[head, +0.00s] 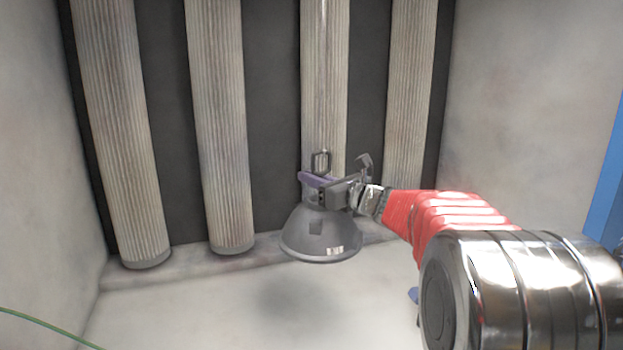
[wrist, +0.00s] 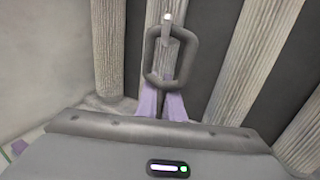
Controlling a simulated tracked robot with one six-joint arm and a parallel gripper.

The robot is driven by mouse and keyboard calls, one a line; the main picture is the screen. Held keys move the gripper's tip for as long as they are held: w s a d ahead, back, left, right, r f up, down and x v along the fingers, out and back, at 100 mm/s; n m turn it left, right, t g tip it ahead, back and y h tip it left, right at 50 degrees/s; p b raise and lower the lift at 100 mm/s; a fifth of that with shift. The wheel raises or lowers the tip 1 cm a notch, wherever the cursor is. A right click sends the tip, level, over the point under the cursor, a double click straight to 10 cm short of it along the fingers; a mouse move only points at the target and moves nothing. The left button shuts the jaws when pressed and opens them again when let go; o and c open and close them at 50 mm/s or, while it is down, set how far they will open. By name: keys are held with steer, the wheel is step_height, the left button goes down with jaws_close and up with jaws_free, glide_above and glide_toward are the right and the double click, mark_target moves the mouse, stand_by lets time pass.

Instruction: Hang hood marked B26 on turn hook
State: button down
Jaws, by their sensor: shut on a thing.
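A dark grey bell-shaped hood (head: 320,238) hangs upright in my gripper, clear of the floor. A small pale label shows on its lower rim, too small to read as B26. My gripper (head: 313,184), with purple fingers, is shut on the hood's neck. A dark metal loop (head: 320,162) stands above the fingers. In the wrist view, the loop (wrist: 150,58) stands upright beyond the purple fingers (wrist: 162,104). A thin grey rod with a bright tip (wrist: 168,17) shows at the loop's top; I cannot tell whether it is the turn hook or whether they touch.
Several tall pleated columns (head: 217,120) stand before a dark back wall, one right behind the hood. A low ledge (head: 190,262) runs along their feet. A green cable (head: 45,325) lies at lower left. A blue panel (head: 605,180) is at right. The pale floor below the hood looks clear.

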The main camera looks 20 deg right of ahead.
steer(key=c, duration=1.8)
jaws_free()
steer(key=v, duration=1.4)
steer(key=shift+w, duration=0.1)
